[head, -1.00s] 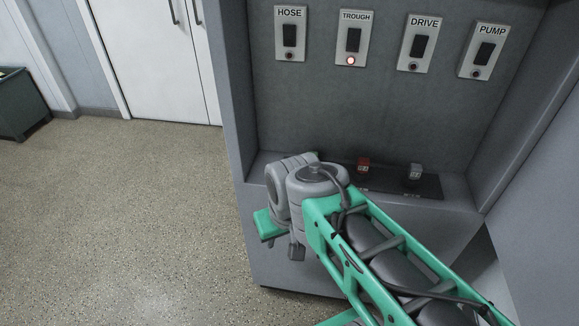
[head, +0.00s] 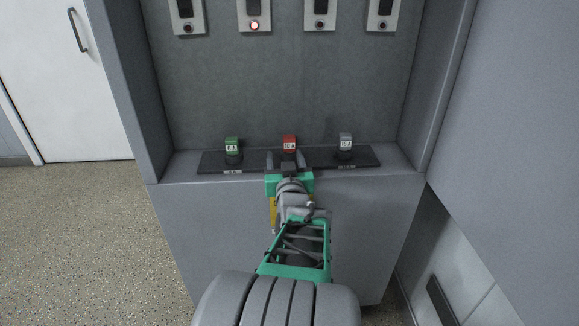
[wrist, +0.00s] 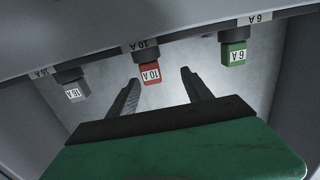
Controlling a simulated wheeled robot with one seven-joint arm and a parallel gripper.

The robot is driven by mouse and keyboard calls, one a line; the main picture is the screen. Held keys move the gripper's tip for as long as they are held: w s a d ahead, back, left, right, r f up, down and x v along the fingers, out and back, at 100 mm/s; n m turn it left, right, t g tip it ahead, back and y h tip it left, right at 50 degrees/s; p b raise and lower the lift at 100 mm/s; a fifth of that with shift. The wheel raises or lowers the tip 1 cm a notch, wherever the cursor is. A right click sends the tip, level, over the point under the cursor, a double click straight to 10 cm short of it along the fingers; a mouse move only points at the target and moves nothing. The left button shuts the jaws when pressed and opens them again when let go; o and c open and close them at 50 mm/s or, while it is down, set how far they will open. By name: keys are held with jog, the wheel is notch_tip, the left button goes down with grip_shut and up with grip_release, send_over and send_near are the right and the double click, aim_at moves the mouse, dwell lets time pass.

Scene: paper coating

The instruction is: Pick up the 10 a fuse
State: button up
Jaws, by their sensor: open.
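The 10 A fuse (head: 289,143) is a red block with a white label, standing in the middle place of a dark strip on the cabinet ledge. It also shows in the wrist view (wrist: 150,73), upside down, between and beyond my fingertips. My gripper (head: 287,161) is open and empty, right in front of the red fuse. In the wrist view its two dark fingers (wrist: 160,88) are spread to either side of the fuse; I cannot tell whether they touch it.
A green 6 A fuse (head: 232,146) stands to the left and a grey 16 A fuse (head: 345,142) to the right on the dark strip (head: 212,163). Cabinet walls close in both sides. Switches line the back panel above, the second with a lit lamp (head: 254,26).

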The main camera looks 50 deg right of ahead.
aim_at(289, 144)
jog(key=shift+s+d+r+h, duration=0.1)
jog(key=shift+s+d+h, duration=0.35)
jog(key=shift+d, duration=0.3)
jog(key=x, duration=0.7)
jog(key=shift+w+r, duration=0.1)
jog(key=shift+w, duration=0.05)
jog(key=shift+c, duration=0.6)
grip_shut()
